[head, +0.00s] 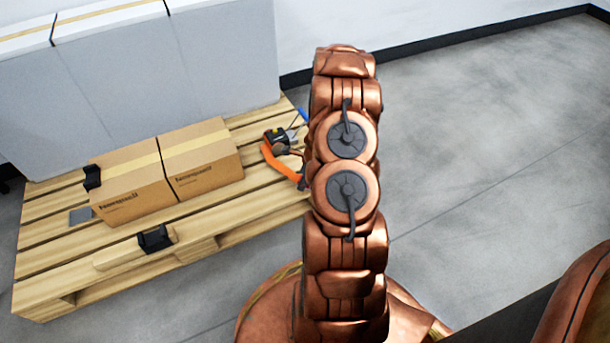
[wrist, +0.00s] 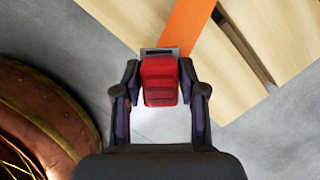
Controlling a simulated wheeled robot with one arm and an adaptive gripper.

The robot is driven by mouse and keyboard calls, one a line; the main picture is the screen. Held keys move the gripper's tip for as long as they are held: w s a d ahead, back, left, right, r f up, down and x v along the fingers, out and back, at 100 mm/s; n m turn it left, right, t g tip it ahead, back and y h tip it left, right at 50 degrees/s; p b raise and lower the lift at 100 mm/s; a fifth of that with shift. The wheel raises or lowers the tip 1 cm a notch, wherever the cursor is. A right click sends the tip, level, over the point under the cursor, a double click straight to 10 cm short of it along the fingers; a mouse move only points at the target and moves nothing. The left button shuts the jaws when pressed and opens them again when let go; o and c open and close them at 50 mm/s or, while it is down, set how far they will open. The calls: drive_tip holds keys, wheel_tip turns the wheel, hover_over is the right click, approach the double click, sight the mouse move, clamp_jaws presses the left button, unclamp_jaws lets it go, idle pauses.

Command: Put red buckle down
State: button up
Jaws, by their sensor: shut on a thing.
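The red buckle (wrist: 160,82) shows in the wrist view between the two dark fingers of my gripper (wrist: 160,90), which is shut on it. A grey metal end shows at the buckle's far side, where an orange strap (wrist: 188,27) runs away over the pallet boards. The buckle appears near the pallet's edge, with grey floor in the picture around it; its height cannot be told. In the head view the orange strap (head: 281,164) shows left of my arm, while my arm hides the buckle and most of the gripper.
The wooden pallet (head: 250,218) carries two cardboard boxes (head: 165,170) and large grey boxes (head: 150,75) behind. A black ratchet-like piece (head: 275,141) is near the pallet's right end. A black clip (head: 155,238) is at the front edge. Floor (head: 490,130) to the right is clear.

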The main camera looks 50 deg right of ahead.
drive_tip(key=shift+w+d+f+b, duration=0.2)
drive_tip(key=shift+w+d+b, duration=0.2)
drive_tip(key=shift+w+d, duration=0.75)
drive_tip(key=shift+w+d+f+b, duration=0.15)
drive_tip(key=shift+w+d+b, duration=0.25)
drive_tip(key=shift+w+d, duration=0.7)
drive_tip(key=f+b, duration=0.2)
drive_tip(key=f, duration=0.1)
drive_tip(key=shift+s+d+f, duration=0.15)
drive_tip(key=shift+d+f, duration=0.05)
drive_tip(key=shift+f, duration=0.1)
drive_tip(key=shift+r, duration=0.15)
drive_tip(key=o, duration=1.1)
drive_tip(key=shift+o, duration=0.2)
